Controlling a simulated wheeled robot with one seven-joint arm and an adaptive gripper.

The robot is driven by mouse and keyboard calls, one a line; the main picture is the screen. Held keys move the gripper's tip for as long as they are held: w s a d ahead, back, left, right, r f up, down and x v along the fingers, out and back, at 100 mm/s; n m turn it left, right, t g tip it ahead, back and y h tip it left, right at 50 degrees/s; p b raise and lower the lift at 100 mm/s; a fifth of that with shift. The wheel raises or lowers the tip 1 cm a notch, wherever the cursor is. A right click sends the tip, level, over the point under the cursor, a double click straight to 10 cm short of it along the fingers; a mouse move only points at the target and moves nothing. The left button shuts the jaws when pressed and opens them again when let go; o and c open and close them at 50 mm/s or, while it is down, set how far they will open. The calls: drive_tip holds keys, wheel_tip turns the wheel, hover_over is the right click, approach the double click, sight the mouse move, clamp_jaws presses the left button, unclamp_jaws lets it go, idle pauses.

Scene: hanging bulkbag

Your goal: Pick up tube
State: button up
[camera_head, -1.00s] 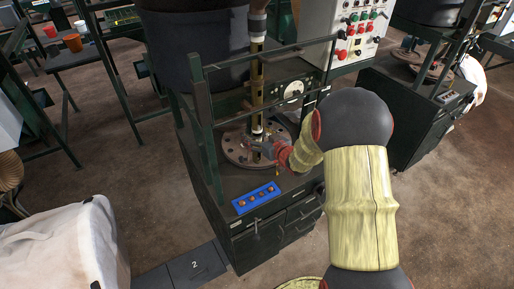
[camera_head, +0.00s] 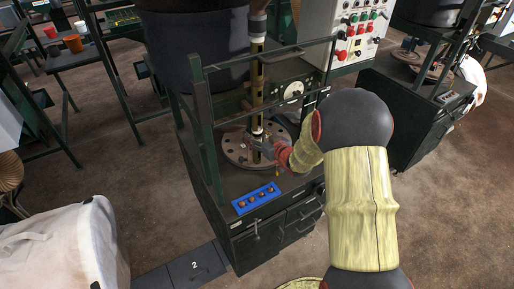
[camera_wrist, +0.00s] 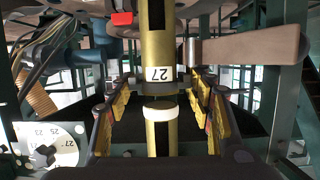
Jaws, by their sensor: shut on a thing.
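A slim brass-coloured tube (camera_head: 257,88) stands upright in the dark frame of the near machine, above a round metal plate. In the wrist view the tube (camera_wrist: 156,50) bears a white label reading 27. Below the label are a dark collar and a white ring (camera_wrist: 160,112), with more brass column under them. My gripper (camera_head: 258,148) is low at the tube, just above the plate. In the wrist view the gripper's (camera_wrist: 158,125) yellow-padded fingers flank the column, shut on the tube. The exact contact is hard to see.
The round plate (camera_head: 236,154) with holes sits on a dark cabinet (camera_head: 262,240). Green frame posts (camera_head: 203,125) stand close around the tube. A blue button box (camera_head: 256,198) is on the cabinet's front edge. A numbered dial (camera_wrist: 62,148) shows in the wrist view.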

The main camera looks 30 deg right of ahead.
drive_tip(key=c, duration=0.4)
drive_tip(key=shift+r, duration=0.2)
